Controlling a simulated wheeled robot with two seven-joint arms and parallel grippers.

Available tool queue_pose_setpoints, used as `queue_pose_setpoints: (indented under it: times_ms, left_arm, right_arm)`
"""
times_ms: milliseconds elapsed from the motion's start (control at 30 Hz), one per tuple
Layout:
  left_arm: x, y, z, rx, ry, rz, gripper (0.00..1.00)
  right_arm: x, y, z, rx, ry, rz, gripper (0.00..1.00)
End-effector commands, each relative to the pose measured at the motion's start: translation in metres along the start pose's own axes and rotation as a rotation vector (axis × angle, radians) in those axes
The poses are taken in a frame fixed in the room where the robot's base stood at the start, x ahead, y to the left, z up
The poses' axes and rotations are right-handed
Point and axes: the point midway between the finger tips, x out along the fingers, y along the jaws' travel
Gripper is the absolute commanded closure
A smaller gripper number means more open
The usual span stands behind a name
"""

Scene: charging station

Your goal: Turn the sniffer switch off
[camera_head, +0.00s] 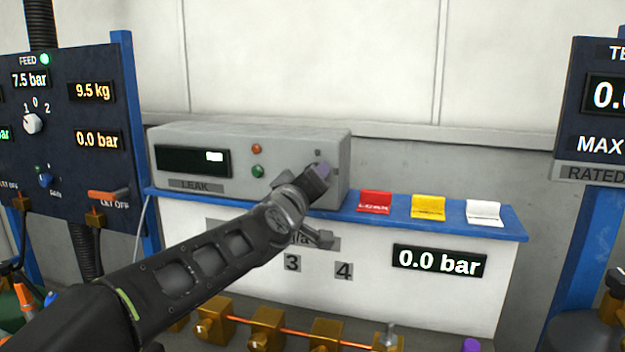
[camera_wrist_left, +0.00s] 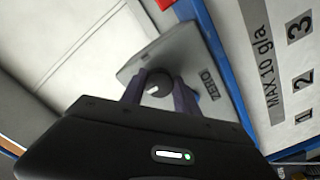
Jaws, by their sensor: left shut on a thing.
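The grey leak-detector box (camera_head: 250,185), labelled LEAK, stands on the blue-edged shelf in the head view. Its face carries a dark display, a red and a green button. My left gripper (camera_head: 318,177) is at the right end of this face and covers the switch there. In the left wrist view a dark round knob (camera_wrist_left: 157,87) with a pale mark sits on the grey panel (camera_wrist_left: 208,70), near the word ZERO. My left gripper's two fingers are either side of this knob, shut on it. My right gripper is not in view.
Red (camera_head: 374,202), yellow (camera_head: 428,206) and white (camera_head: 484,213) tags lie on the blue shelf (camera_head: 340,211) to the right. A feed panel (camera_head: 65,175) with gauges stands at left. Brass valves (camera_head: 266,328) line the front below my arm.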

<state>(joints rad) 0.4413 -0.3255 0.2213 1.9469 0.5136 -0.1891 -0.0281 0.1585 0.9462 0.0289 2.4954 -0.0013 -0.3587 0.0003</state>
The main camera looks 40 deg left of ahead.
Motion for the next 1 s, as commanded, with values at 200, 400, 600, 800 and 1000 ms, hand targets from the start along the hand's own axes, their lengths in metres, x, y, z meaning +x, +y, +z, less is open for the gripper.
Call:
queue_pose_setpoints:
  times_ms: [200, 400, 600, 800, 1000]
  left_arm:
    - [0.0001, 0.0005, 0.0001, -0.047, 0.000, 0.001, 1.00]
    - [0.0001, 0.0003, 0.0000, -0.055, 0.000, 0.000, 1.00]
    - [0.0001, 0.0003, 0.0000, -0.054, 0.000, 0.000, 0.62]
    - [0.0001, 0.0002, 0.0000, -0.053, 0.000, 0.000, 0.46]
    - [0.0000, 0.0002, -0.0001, -0.052, 0.000, 0.000, 0.41]
  right_arm:
    - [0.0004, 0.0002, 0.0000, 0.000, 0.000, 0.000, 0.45]
    - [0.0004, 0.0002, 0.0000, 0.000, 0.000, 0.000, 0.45]
    - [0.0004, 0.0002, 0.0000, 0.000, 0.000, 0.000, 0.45]
    - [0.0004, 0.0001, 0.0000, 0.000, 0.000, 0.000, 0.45]
    - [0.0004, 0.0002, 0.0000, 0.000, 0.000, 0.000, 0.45]
